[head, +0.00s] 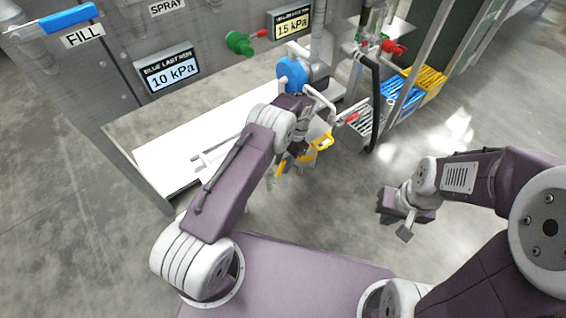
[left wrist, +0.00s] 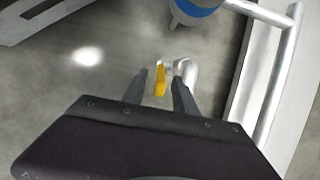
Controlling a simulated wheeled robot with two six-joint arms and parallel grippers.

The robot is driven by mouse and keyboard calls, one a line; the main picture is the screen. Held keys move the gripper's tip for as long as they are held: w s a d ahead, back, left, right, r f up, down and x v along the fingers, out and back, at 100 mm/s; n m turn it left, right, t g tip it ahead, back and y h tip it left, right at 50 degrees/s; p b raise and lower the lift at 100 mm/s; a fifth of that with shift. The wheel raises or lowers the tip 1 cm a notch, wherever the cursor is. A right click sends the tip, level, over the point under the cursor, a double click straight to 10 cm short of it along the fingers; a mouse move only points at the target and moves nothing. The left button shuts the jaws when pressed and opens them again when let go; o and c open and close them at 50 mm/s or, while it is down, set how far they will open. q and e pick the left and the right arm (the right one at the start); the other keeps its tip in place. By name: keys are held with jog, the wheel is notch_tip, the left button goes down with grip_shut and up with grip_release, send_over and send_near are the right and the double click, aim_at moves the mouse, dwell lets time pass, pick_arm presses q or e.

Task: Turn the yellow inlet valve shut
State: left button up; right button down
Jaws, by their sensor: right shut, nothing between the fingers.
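The yellow valve handle (left wrist: 160,80) shows in the left wrist view, beside a grey pipe elbow (left wrist: 187,70). My left gripper (left wrist: 161,85) is open, its two fingers on either side of the handle in that view. I see gaps beside the handle and cannot tell whether a finger touches it. In the head view my left gripper (head: 300,145) is by the pipework, its fingertips mostly hidden. Yellow parts (head: 280,168) show near it there; I cannot tell which is the handle. My right gripper (head: 402,222) is shut and empty over the floor at the right.
A blue pump-like part (head: 292,75) and a white pipe (head: 322,100) with a red handle (head: 350,118) are close to my left gripper. Blue and yellow crates (head: 428,82) stand at the back right. Gauges read 10 kPa (head: 170,75) and 15 kPa (head: 291,24). Floor at right is clear.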

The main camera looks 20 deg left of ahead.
pick_arm(q)
jog(key=p+v, duration=0.4)
jog(key=v, duration=0.5)
